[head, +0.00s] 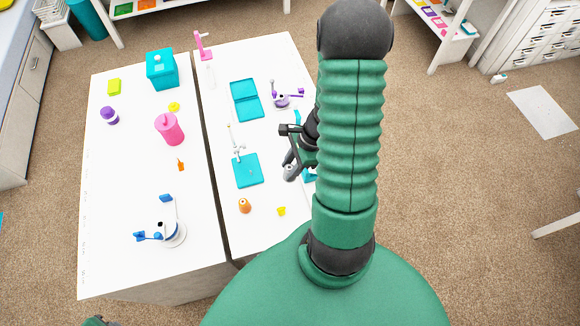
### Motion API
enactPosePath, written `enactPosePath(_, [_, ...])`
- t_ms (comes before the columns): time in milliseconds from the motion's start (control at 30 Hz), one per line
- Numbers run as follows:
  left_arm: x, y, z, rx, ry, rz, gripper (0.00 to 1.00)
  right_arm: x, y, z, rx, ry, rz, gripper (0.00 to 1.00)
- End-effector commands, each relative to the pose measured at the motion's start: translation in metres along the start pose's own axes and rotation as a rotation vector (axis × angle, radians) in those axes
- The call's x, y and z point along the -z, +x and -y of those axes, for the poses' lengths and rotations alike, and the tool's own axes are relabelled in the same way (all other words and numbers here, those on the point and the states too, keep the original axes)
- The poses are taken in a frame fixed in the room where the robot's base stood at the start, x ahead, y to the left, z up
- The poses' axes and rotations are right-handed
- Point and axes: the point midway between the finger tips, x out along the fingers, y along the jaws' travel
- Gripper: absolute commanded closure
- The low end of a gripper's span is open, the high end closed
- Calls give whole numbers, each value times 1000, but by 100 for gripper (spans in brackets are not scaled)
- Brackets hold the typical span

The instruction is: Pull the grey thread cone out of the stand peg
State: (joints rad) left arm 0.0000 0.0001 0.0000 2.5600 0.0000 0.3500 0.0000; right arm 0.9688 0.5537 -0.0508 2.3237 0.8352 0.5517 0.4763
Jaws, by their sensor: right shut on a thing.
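The grey thread cone (289,173) is small and sits at the tips of my right gripper (292,160), near the right edge of the right-hand table. My right gripper is shut on the cone. Teal parts (309,175) show just right of the cone, partly behind my arm; they may belong to its stand. The peg is hidden, so I cannot tell whether the cone is still around it. My left gripper is not in view.
A teal-based stand with a white post (247,170) is left of the gripper. An orange cone (244,205) and a yellow piece (281,211) lie nearer. A teal open case (246,99) and a purple device (287,95) lie farther back. A gap separates the two white tables.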

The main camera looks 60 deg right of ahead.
Motion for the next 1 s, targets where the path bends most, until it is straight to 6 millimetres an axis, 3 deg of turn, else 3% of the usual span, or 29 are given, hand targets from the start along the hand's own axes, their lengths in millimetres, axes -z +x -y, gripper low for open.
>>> enactPosePath(67, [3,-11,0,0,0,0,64,-5,-11,0,0,0,0,100])
enactPosePath(433, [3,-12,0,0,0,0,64,-6,-12,0,-1,0,0,100])
enactPosePath(733, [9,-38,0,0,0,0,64,-16,-38,0,0,0,1,100])
enactPosePath(1000, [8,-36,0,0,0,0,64,-16,-37,0,-1,0,1,100])
